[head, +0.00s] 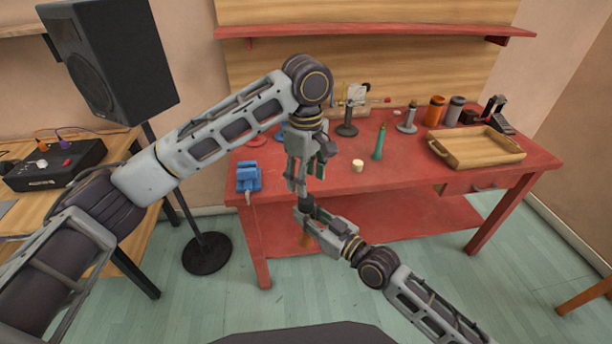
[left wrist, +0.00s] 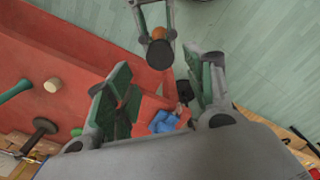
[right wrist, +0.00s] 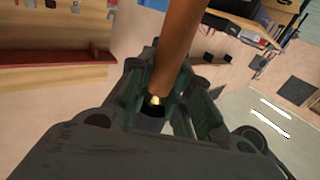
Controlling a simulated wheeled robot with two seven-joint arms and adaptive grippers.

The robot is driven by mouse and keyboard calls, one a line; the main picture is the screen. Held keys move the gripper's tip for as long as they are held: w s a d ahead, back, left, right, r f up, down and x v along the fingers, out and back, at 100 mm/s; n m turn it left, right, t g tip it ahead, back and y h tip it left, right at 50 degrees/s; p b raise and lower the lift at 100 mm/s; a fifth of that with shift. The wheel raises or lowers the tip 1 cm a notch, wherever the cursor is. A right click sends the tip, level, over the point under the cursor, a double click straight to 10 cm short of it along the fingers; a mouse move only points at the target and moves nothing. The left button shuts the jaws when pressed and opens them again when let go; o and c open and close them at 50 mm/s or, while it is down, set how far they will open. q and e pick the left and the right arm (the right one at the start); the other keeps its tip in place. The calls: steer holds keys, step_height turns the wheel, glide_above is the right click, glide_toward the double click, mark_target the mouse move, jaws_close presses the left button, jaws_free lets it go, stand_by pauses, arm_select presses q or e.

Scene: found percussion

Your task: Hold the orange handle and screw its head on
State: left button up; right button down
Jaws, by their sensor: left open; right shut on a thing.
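The orange handle (head: 307,241) is in my right gripper (head: 312,221), in front of the red table. A dark round head (head: 307,203) sits at that top end. In the left wrist view the dark head (left wrist: 160,54) shows beyond my left fingertips, with the orange handle (left wrist: 159,33) behind it. My left gripper (head: 298,186) is open and empty, pointing down just above the head. How far the head is screwed on is unclear.
The red table (head: 310,168) holds a blue vise (head: 248,179), a cream head (head: 357,165), a green handle (head: 380,143), a dark-headed mallet (head: 347,122) and a wooden tray (head: 478,148). A black speaker (head: 110,60) on a stand is left. Floor ahead is free.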

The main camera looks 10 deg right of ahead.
mark_target(306, 199)
arm_select(q)
steer(key=shift+f, duration=0.1)
steer(key=shift+f, duration=3.9)
steer(key=c, duration=1)
steer(key=o, duration=1.1)
steer(key=shift+r, duration=0.1)
steer(key=shift+r, duration=2.15)
steer(key=shift+c, duration=0.5)
